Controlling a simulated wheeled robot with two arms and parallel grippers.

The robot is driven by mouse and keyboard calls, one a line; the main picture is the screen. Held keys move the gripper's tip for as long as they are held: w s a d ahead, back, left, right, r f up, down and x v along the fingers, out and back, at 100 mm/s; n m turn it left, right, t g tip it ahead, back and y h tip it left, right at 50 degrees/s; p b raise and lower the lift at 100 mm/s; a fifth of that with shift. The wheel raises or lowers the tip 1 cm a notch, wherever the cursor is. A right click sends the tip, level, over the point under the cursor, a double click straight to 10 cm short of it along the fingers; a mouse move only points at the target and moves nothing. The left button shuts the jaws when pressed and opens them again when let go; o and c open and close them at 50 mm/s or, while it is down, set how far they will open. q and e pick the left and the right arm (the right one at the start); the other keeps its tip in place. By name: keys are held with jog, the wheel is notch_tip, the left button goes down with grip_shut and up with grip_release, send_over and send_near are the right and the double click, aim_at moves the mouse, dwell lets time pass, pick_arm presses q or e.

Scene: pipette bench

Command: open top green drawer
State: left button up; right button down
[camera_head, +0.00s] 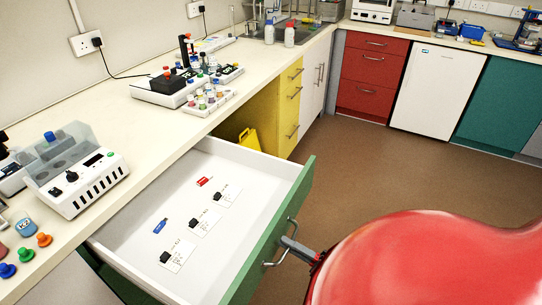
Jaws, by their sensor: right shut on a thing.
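The top green drawer (262,240) stands pulled far out from under the bench at the lower middle. Its white inside shows a blue item, a red item and several black items on white cards. My right gripper (285,243) is at the metal handle (292,230) on the drawer's green front and is shut on it. My red right arm fills the lower right and hides part of the floor. My left gripper is not in view.
The bench top (150,140) holds a white centrifuge-like device (92,190), coloured knobs, a tube rack (208,102) and a black-topped device. Yellow drawers (291,95), red drawers (372,72) and a white fridge (437,90) stand behind. Brown floor (380,165) is clear beyond the drawer.

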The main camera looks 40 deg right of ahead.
jog(key=shift+s+d, duration=0.25)
jog(key=shift+s, duration=0.3)
jog(key=shift+s+d, duration=0.2)
jog(key=shift+s, duration=0.35)
jog(key=c, duration=0.9)
grip_release()
jog(key=b+v, duration=0.8)
jog(key=v, duration=0.9)
